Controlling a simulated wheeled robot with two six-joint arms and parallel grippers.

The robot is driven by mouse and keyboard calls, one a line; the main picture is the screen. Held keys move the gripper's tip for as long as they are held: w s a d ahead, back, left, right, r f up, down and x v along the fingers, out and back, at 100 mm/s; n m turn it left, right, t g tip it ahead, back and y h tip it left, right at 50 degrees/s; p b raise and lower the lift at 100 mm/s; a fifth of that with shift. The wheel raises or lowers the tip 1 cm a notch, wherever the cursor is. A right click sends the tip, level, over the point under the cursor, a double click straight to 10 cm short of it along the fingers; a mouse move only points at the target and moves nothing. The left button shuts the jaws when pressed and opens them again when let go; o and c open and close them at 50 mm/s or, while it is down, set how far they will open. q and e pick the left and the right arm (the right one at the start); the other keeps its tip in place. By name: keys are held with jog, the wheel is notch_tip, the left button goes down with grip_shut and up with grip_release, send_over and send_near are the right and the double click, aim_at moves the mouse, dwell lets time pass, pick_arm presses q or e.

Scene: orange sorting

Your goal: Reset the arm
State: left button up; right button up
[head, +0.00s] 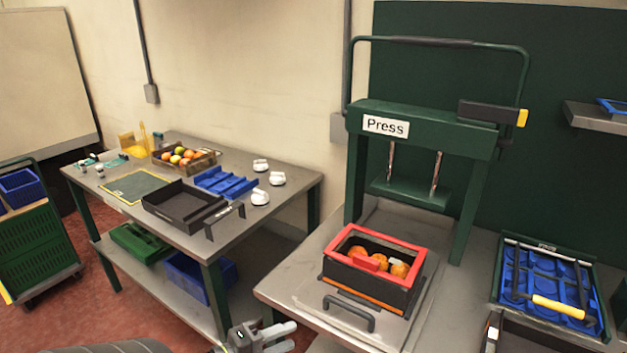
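My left gripper (291,335) shows at the bottom edge of the head view, left of the middle. Its two light grey fingers stand apart with nothing between them. It is in front of the press table's near left corner and touches nothing that I can see. Part of my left arm lies along the bottom edge.
A press table (285,290) carries a green press (425,120) and a red-rimmed black box (366,282) of oranges. A blue-lined tray (503,262) lies to the right. Another table (95,190) at left holds a fruit crate (205,159) and a black tray (180,212).

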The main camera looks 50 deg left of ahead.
pick_arm(q)
jog(key=shift+f, duration=0.1)
jog(key=s+a+f+m+g+y, duration=0.2)
jog(key=a+f, duration=0.1)
jog(key=f, duration=0.7)
jog(key=s+a+f+m+g+y, duration=0.1)
jog(key=s+a+f+m+g, duration=0.15)
jog(key=f, duration=0.75)
jog(key=s+a+f+m+g+y, duration=0.2)
jog(key=a+f, duration=0.1)
jog(key=f, duration=0.6)
jog(key=s+d+f+m+g, duration=0.4)
jog(key=s+d+f+m, duration=0.1)
jog(key=s+d+f, duration=0.3)
jog(key=s+d+f+m+g+h+b, duration=0.1)
jog(key=s+d+f+m+g, duration=0.3)
jog(key=s+d+f, duration=0.4)
notch_tip(320, 180, down, 5)
jog(key=shift+s+f+m+h, duration=0.25)
jog(key=shift+s+m, duration=0.3)
jog(key=shift+s, duration=0.35)
